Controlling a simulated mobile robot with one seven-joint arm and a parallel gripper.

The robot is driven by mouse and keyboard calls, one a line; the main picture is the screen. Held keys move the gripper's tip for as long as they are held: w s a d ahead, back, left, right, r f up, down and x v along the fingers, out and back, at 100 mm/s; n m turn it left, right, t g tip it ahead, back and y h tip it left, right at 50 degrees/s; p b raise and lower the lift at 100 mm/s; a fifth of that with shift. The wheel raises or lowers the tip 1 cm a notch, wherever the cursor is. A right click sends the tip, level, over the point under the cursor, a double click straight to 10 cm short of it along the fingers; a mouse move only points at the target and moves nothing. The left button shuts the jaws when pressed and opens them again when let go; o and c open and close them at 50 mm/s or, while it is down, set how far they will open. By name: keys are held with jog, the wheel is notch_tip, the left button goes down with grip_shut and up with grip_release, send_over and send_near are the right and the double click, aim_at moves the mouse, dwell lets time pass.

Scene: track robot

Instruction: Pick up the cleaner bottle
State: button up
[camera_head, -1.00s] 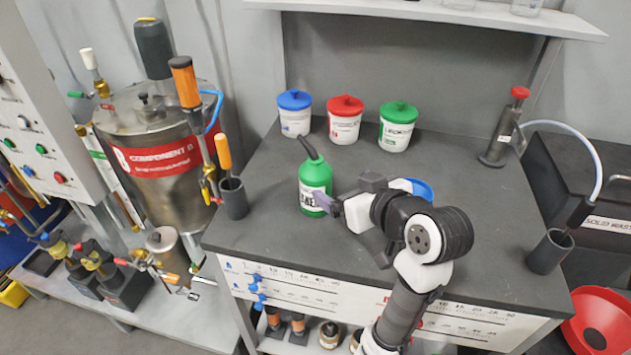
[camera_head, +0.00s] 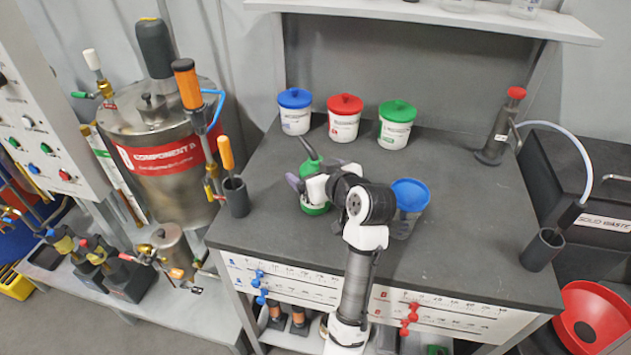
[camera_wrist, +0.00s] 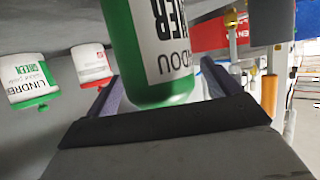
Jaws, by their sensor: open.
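The cleaner bottle (camera_head: 314,205) is green with a white label and a dark bent spout. It stands upright on the dark grey worktop, partly hidden behind my gripper in the head view. In the wrist view the bottle (camera_wrist: 155,55) appears upside down and fills the upper middle. My gripper (camera_head: 315,176) is open at the bottle, with one finger on each side of it. In the wrist view the fingers of my gripper (camera_wrist: 160,88) show left and right of the bottle, with a visible gap at the left finger. Whether the right finger touches it, I cannot tell.
Tubs with blue (camera_head: 295,110), red (camera_head: 344,117) and green (camera_head: 397,124) lids stand behind the bottle. A blue-topped container (camera_head: 410,205) stands right of my wrist. A dark holder (camera_head: 234,196) stands to the left. The worktop's right middle (camera_head: 465,220) is clear.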

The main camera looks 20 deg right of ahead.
jog(key=c, duration=1.4)
jog(key=shift+r, duration=0.1)
